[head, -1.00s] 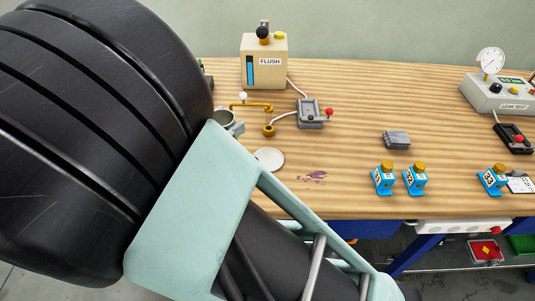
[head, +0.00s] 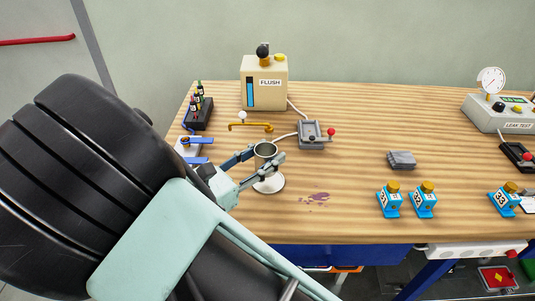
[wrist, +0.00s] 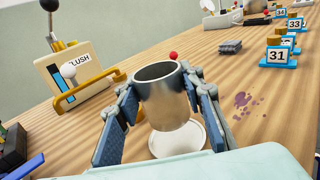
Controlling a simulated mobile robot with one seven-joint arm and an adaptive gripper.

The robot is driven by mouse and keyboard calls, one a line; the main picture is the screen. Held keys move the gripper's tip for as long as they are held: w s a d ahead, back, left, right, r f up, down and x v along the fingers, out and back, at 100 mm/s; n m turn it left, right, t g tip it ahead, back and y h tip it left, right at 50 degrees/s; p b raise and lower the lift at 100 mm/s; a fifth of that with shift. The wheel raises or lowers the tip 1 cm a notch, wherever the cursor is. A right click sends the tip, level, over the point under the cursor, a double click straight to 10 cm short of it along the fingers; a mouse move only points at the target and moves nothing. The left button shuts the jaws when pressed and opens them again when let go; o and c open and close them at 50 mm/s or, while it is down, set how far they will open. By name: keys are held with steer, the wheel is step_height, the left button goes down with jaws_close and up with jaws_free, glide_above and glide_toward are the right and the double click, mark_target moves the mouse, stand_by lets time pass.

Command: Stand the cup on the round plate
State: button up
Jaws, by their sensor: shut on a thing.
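The metal cup (head: 265,149) is upright between the fingers of my gripper (head: 262,160), which is shut on it. The cup (wrist: 164,98) fills the middle of the wrist view, with a finger of my gripper (wrist: 165,112) on each side. The round white plate (head: 269,184) lies on the bench just below the cup. In the wrist view the plate (wrist: 176,143) shows under and behind the cup, partly hidden by it. The cup appears held above the plate; I cannot tell how large the gap is.
The yellow pipe (head: 250,126) and grey lever fixture (head: 312,134) stand behind the cup. The FLUSH box (head: 264,85) is at the back. Blue numbered blocks (head: 405,200) stand to the right. A purple stain (head: 316,197) lies right of the plate, with bare bench around it.

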steer(key=shift+w+d+f, duration=0.1)
steer(key=shift+d+f, duration=0.1)
steer(key=shift+f, duration=0.1)
steer(key=shift+w+d+f+b, duration=0.15)
steer(key=shift+f+b, duration=0.5)
steer(key=shift+f, duration=1.05)
steer(key=o, duration=1.2)
steer(key=shift+f, duration=0.15)
steer(key=shift+r, duration=0.2)
steer(key=p+v, duration=0.1)
steer(key=v, duration=1.1)
